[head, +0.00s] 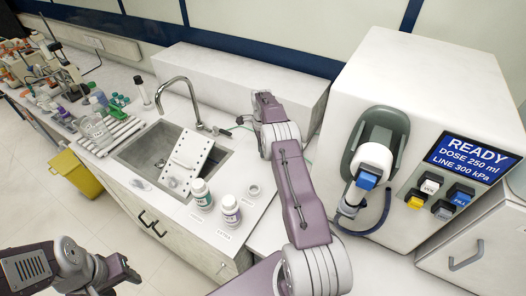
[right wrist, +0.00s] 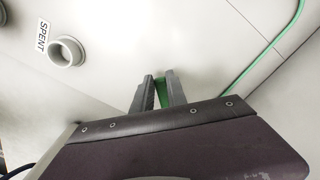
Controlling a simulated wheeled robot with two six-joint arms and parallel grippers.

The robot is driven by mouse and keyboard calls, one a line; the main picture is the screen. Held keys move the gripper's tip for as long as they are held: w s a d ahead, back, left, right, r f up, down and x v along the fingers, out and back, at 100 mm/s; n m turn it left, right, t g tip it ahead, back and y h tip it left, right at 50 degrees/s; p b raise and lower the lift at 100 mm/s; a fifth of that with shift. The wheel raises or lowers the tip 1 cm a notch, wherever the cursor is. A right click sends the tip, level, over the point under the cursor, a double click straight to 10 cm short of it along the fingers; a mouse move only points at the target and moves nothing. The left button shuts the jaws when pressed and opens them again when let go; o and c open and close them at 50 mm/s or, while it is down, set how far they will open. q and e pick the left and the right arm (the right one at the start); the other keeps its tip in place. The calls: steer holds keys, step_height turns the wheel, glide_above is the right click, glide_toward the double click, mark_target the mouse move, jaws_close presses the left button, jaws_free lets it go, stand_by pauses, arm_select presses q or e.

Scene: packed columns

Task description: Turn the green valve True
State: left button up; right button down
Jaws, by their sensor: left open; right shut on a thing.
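The green valve (right wrist: 162,90) shows in the right wrist view as a narrow green piece between the two grey fingers of my right gripper (right wrist: 158,93). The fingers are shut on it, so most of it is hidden. A thin green line (right wrist: 275,48) runs along the white surface nearby. In the head view my right arm reaches over the counter to behind the sink, and the valve cannot be made out clearly there. My left gripper (head: 122,272) is low at the bottom left in the head view, open, empty and away from the counter.
A sink (head: 155,150) with a tall faucet (head: 185,85) and a white perforated rack (head: 192,150) is left of my right arm. Two bottles (head: 202,192) stand in front. A dispenser (head: 385,120) reading READY stands right. A yellow bin (head: 77,173) is on the floor.

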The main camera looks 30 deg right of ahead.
steer(key=shift+w+d+r, duration=0.1)
steer(key=shift+w+r, duration=0.05)
steer(key=shift+w, duration=0.05)
steer(key=c, duration=1.3)
jaws_free()
steer(key=shift+s, duration=0.1)
step_height(320, 180, up, 9)
